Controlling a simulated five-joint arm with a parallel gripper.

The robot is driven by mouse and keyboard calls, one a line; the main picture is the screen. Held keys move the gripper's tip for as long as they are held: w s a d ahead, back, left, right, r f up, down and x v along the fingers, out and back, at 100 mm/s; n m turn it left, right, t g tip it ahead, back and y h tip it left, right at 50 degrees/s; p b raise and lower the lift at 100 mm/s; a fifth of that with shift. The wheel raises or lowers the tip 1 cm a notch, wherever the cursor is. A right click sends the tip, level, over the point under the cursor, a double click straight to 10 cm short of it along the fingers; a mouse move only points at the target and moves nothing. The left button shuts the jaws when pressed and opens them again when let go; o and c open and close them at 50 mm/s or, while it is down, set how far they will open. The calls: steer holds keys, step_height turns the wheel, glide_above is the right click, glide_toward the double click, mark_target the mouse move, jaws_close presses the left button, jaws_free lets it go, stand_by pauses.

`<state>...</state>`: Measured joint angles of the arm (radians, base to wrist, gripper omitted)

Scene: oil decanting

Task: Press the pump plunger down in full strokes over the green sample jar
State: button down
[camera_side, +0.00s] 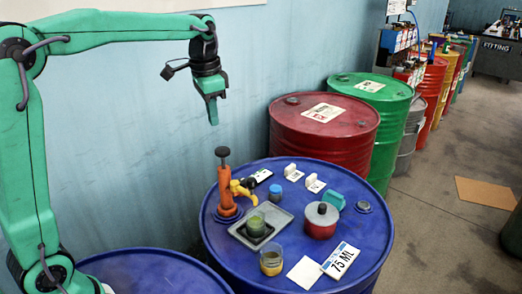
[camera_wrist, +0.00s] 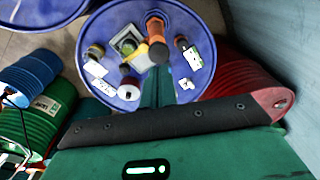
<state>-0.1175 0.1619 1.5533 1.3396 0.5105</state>
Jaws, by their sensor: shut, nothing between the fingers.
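The orange pump (camera_side: 227,190) stands upright on the blue drum, with its dark plunger knob (camera_side: 222,152) raised on a rod. Its yellow spout (camera_side: 240,189) points toward the green sample jar (camera_side: 256,226), which stands on a grey tray (camera_side: 278,217). My gripper (camera_side: 213,122) is shut and empty, pointing down. It hangs above the knob and slightly left of it in the side view, with a clear gap. In the wrist view the pump (camera_wrist: 155,27) is just beyond my fingers (camera_wrist: 160,80), and the green jar (camera_wrist: 128,46) is to its left.
On the blue drum (camera_side: 215,250) stand a red pot (camera_side: 320,222), an amber jar (camera_side: 271,263), a 75 ML card (camera_side: 341,260), a blank card (camera_side: 304,273), a teal item (camera_side: 333,200) and a blue cap (camera_side: 276,192). A red drum (camera_side: 300,140) is behind. The air around my gripper is free.

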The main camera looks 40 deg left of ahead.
mark_target(218, 150)
stand_by(0.5)
steer(key=shift+w+d+f, duration=0.1)
steer(key=shift+w+f, duration=0.1)
steer(key=shift+f, duration=1.5)
steer(key=shift+w+d+f, duration=0.1)
steer(key=shift+w+f, duration=0.1)
steer(key=shift+f, duration=1.5)
steer(key=shift+f, duration=1.8)
steer(key=shift+s+r, duration=0.1)
